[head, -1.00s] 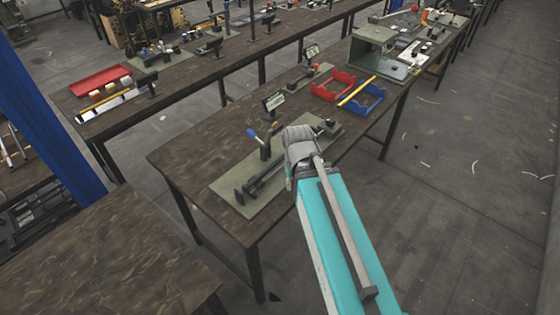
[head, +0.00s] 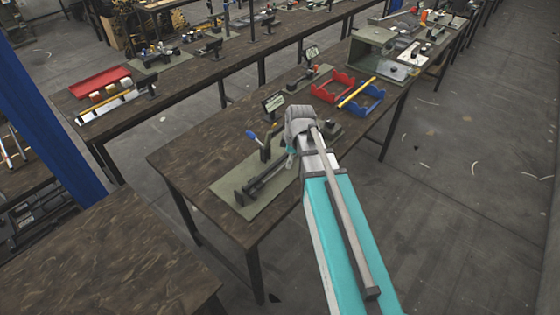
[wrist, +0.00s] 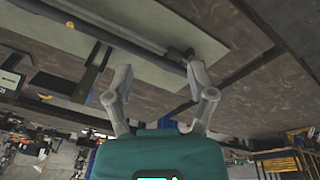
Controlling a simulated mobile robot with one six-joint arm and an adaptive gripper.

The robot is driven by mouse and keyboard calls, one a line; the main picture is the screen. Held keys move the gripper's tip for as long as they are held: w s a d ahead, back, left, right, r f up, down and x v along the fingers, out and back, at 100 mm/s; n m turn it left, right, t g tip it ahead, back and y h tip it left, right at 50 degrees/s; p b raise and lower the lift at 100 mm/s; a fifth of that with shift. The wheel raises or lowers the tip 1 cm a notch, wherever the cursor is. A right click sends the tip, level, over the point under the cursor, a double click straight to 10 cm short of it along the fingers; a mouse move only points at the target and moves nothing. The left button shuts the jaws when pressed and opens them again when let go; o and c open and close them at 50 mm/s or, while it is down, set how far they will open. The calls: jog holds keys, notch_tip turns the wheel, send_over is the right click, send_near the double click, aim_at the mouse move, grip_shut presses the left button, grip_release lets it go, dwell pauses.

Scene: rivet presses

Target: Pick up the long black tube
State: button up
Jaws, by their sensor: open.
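The long black tube (head: 266,181) lies on the grey-green mat (head: 228,206) at the near end of the workbench. In the wrist view, long dark bars (wrist: 112,30) run across the pale mat just beyond my fingertips; I cannot tell clearly which part is the tube and which is its fixture. My gripper (wrist: 158,72) is open, its two fingers spread and empty, with the bars ahead of the gap. In the head view my wrist and arm hide most of the gripper and the right part of the mat.
A blue-handled press (head: 252,136) and a small display (head: 273,102) stand behind the mat. Red (head: 332,86) and blue (head: 362,104) racks with a yellow bar sit farther along the bench. The bench's left end (head: 190,155) is clear.

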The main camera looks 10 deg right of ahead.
jog(key=w+d+n+t, duration=0.1)
jog(key=w+d+n, duration=0.1)
jog(key=w+n, duration=0.7)
jog(key=shift+w+r+n+y, duration=0.25)
jog(key=shift+r+n+y, duration=0.15)
jog(key=shift+n, duration=0.8)
jog(key=shift+f, duration=0.2)
jog(key=b, duration=0.8)
send_over(281, 158)
jog(key=s+d, duration=0.1)
notch_tip(281, 158, down, 8)
jog(key=shift+s, duration=0.15)
jog(key=shift+f, duration=0.1)
jog(key=shift+b+x, duration=2.55)
jog(key=shift+b, duration=0.05)
jog(key=shift+d, duration=0.1)
grip_shut()
